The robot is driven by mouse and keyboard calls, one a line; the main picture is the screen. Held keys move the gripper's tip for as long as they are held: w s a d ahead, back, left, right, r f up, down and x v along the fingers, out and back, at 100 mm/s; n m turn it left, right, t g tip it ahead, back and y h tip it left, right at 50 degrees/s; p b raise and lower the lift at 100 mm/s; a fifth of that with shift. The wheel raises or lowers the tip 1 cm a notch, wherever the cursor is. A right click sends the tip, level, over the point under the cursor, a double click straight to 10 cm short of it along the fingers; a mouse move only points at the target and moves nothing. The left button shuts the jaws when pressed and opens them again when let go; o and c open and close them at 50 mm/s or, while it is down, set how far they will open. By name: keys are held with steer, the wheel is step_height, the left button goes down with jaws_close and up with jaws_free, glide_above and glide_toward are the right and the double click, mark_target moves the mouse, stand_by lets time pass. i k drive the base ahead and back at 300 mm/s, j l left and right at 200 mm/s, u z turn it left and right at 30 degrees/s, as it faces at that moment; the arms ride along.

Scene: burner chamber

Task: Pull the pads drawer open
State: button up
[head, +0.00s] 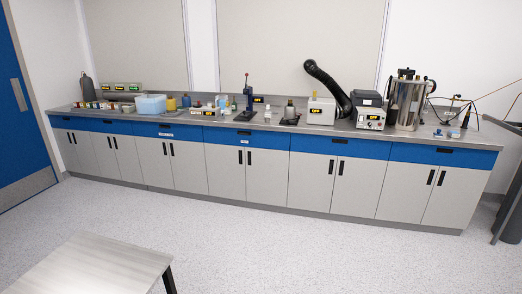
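A row of blue drawer fronts runs under the long bench top, all looking shut. One drawer (187,132) left of the middle has a small white label (166,136) under its dark handle. The drawer to its right (265,137) also has a small white label (245,142) under its handle. The label text is too small to read, so I cannot tell which is the pads drawer. My gripper is not in view.
The long grey bench top (205,121) is crowded with instruments, bottles and boxes. Grey cupboards stand below the drawers. A low grey table (95,265) is at the front left. The speckled floor (290,250) before the bench is clear.

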mark_target(273, 139)
steer(key=i, duration=1.8)
steer(key=i+l, duration=0.1)
steer(key=i, duration=1.7)
steer(key=i+u, duration=0.25)
steer(key=i, duration=0.2)
steer(key=i+l+u, duration=0.25)
steer(key=i, duration=0.2)
steer(key=i+l+u, duration=0.1)
steer(key=i+u, duration=0.2)
steer(key=i, duration=0.15)
